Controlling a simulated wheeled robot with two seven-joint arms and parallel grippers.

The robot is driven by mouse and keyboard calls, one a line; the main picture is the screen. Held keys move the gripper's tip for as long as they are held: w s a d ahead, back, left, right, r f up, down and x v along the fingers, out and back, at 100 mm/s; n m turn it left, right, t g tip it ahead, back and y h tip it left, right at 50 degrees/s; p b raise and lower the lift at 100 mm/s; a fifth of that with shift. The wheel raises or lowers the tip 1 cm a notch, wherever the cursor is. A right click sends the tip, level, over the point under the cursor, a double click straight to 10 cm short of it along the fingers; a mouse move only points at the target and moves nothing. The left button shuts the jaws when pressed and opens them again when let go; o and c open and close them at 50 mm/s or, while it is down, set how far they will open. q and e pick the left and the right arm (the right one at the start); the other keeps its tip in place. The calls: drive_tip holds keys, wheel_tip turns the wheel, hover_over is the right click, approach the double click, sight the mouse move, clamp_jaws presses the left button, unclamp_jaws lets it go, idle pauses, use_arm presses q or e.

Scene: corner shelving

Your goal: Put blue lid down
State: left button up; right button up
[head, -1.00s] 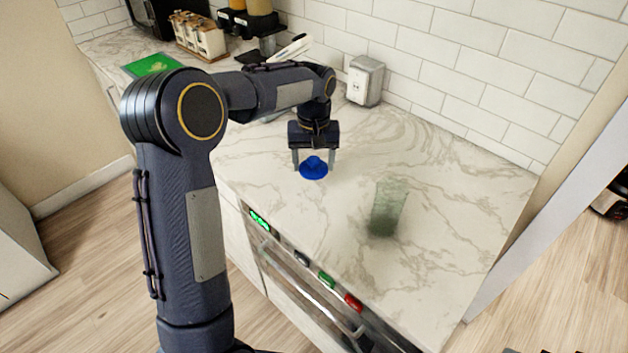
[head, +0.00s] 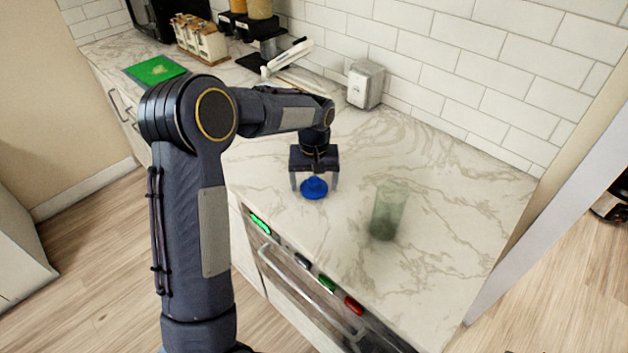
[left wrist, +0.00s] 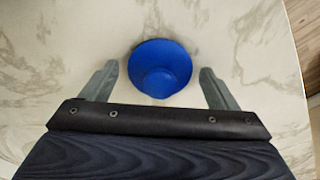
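The blue lid (head: 314,188) is a round disc with a knob, and it appears to rest on the marble counter near its front edge. It also shows in the left wrist view (left wrist: 165,65), knob toward the gripper. My left gripper (head: 314,184) is directly over the lid, pointing down. In the left wrist view its two fingers (left wrist: 160,75) stand apart on either side of the lid, with a visible gap on each side. The gripper is open and holds nothing. My right gripper is not in view.
A greenish clear glass (head: 387,212) stands on the counter (head: 440,215) to the right of the lid. A green board (head: 155,69) lies far left. An appliance front with coloured buttons (head: 328,285) is below the counter edge.

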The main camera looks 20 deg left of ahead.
sight(314, 180)
use_arm(q)
drive_tip(key=shift+o, duration=0.2)
wheel_tip(314, 180, up, 12)
drive_tip(key=s+r+m+t+h, duration=0.15)
drive_tip(key=s+r, duration=0.25)
drive_tip(key=s, duration=0.5)
drive_tip(key=s+d+f+m+t+h, duration=0.1)
drive_tip(key=s+d+f+t, duration=0.1)
drive_tip(key=s, duration=0.8)
drive_tip(key=s+d+f+m+t+h, duration=0.1)
drive_tip(key=s+d+f+t, duration=0.1)
drive_tip(key=s, duration=0.8)
drive_tip(key=shift+s+d+f, duration=0.35)
drive_tip(key=shift+d+f, duration=0.15)
drive_tip(key=shift+f, duration=0.4)
